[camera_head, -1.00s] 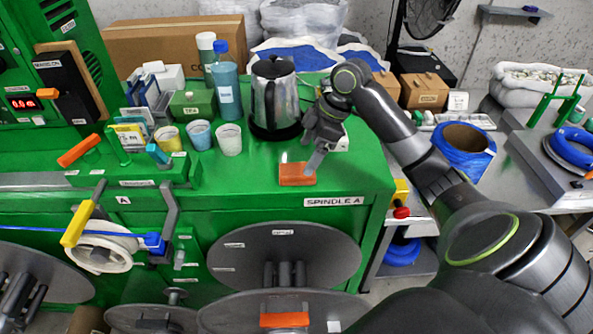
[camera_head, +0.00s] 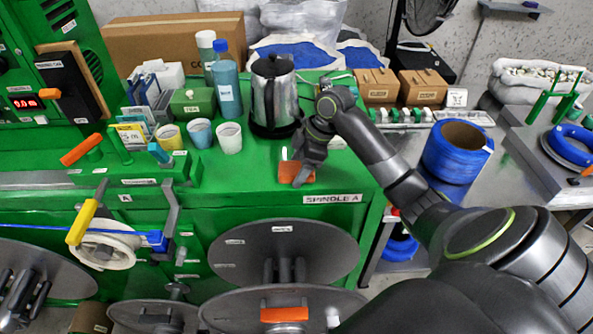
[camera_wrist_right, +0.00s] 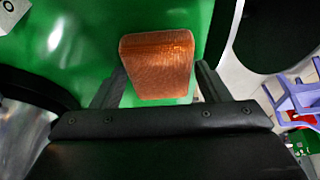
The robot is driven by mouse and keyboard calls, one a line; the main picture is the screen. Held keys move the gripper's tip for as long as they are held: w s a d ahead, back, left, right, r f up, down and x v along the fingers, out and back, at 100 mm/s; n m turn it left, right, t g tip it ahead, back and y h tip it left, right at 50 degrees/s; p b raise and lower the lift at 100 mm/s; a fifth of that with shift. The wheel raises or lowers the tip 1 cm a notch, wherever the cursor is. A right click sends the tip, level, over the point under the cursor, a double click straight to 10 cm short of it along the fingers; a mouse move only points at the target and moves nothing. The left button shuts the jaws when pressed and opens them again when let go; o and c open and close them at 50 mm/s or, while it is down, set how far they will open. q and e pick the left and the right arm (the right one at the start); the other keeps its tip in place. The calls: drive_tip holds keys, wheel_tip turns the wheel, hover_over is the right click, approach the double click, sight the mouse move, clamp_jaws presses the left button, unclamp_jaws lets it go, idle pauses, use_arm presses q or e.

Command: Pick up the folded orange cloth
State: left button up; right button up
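The folded orange cloth (camera_head: 288,172) lies on the green bench top near its front edge, above the SPINDLE A label. In the right wrist view the cloth (camera_wrist_right: 158,62) sits between and just ahead of the two dark fingers. My right gripper (camera_head: 297,172) is over the cloth in the head view and covers its right part. In the wrist view my right gripper (camera_wrist_right: 156,88) is open, with one finger on each side of the cloth; I cannot tell whether they touch it. My left gripper is not in view.
A steel kettle (camera_head: 273,95) stands on the bench just behind the cloth. Several cups, including a white one (camera_head: 229,138), stand to the left. The spool panel (camera_head: 283,250) is below the bench's front edge. Green bench around the cloth's left side is clear.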

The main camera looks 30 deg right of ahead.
sight(299, 168)
drive_tip(key=c, duration=0.7)
wheel_tip(299, 168, up, 10)
drive_tip(key=shift+r+b, duration=0.1)
drive_tip(key=shift+b, duration=0.6)
drive_tip(key=shift+c, duration=0.2)
drive_tip(key=o, duration=0.5)
drive_tip(key=c, duration=0.3)
drive_tip(key=shift+c, duration=0.2)
